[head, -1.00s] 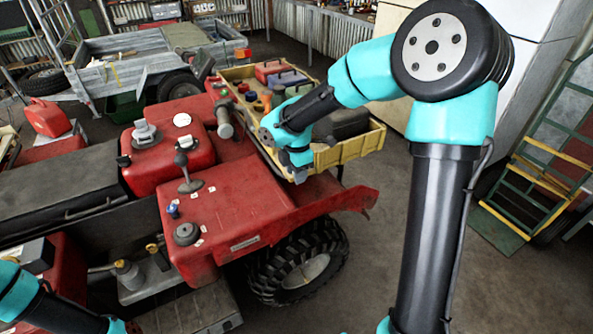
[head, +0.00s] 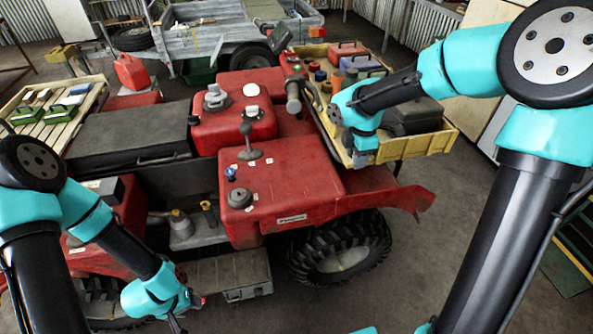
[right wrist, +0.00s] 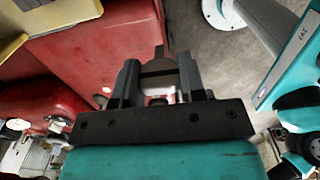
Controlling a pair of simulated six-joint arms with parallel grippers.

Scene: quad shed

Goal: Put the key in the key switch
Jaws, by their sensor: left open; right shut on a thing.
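My right gripper (head: 360,160) is at the near corner of the yellow tray, above the red fender. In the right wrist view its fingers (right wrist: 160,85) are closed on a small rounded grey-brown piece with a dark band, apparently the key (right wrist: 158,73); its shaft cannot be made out. In the head view the hand hides it. A dark round fitting (head: 240,198) on the red quad's front panel (head: 290,185) may be the key switch; I cannot tell for sure. My left gripper (head: 180,318) is low at the bottom edge, open, its fingertips partly cut off.
A blue-topped knob (head: 231,173) and a black lever (head: 248,140) stand up from the panel. The yellow tray (head: 420,147) holds jars and cases. A slatted rack (head: 90,92) with green boxes is at left. A black tyre (head: 345,250) is below the fender.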

